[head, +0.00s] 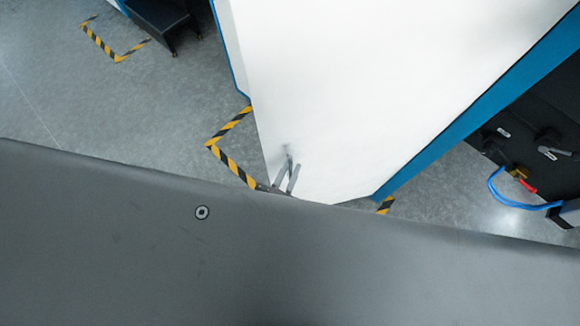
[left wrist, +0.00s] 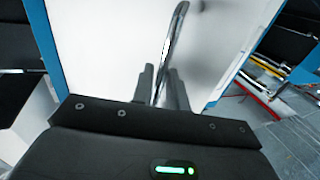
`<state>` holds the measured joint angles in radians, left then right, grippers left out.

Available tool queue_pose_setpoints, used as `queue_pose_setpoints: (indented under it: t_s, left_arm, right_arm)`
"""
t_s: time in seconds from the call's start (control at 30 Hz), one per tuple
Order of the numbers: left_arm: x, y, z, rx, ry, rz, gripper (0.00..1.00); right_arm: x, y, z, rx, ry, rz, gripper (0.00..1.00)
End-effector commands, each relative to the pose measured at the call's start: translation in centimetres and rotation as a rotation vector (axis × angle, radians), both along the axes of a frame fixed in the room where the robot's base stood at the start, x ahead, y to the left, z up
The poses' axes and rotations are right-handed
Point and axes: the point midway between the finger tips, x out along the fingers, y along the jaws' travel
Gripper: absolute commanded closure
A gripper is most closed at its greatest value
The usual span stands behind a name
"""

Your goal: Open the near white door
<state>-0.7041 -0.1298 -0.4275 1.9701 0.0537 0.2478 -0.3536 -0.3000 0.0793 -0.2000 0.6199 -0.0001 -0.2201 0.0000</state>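The near white door (head: 390,80) is a large white panel edged in blue, filling the upper middle of the head view. It also fills the centre of the left wrist view (left wrist: 105,45). Its handle (left wrist: 171,40) is a curved chrome bar near the door's lower left in the head view. My left gripper (head: 287,178) is at the handle. In the left wrist view the bar runs down between the two fingers (left wrist: 162,85), which stand apart with a narrow gap. Contact with the bar is not clear. My right gripper is not in view.
Yellow-black floor tape (head: 232,165) marks the floor beside the door. A dark bench (head: 540,150) with a blue cable (head: 510,200) and small tools is at the right. A dark step (head: 160,18) stands at the upper left. The grey floor at the left is clear.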

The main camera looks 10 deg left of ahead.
Motion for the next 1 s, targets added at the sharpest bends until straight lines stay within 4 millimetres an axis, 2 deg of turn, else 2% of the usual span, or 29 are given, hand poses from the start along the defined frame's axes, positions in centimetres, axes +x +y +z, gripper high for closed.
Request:
queue_pose_setpoints:
  t_s: [0.3, 0.5, 0.67, 0.9, 0.93, 1.0]
  left_arm:
    - [-5.9, 1.2, -0.5, 0.0, 0.004, -0.003, 0.85]
    - [-8.8, 1.7, -0.3, 0.0, 0.002, -0.002, 0.85]
    - [-9.7, 1.9, -0.1, 0.0, 0.001, -0.001, 0.85]
    - [-9.8, 2.0, 0.0, 0.0, 0.0, -0.001, 0.85]
    - [-9.8, 2.0, 0.0, 0.0, 0.0, -0.001, 0.86]
    - [-9.7, 2.0, -0.1, 0.002, 0.004, -0.003, 0.95]
  right_arm:
    - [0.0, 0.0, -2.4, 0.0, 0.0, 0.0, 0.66]
    - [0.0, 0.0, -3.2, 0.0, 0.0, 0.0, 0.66]
    - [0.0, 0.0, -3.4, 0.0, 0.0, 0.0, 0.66]
    - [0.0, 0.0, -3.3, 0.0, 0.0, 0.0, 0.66]
    - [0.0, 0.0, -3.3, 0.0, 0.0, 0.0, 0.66]
    - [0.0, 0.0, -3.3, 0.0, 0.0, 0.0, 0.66]
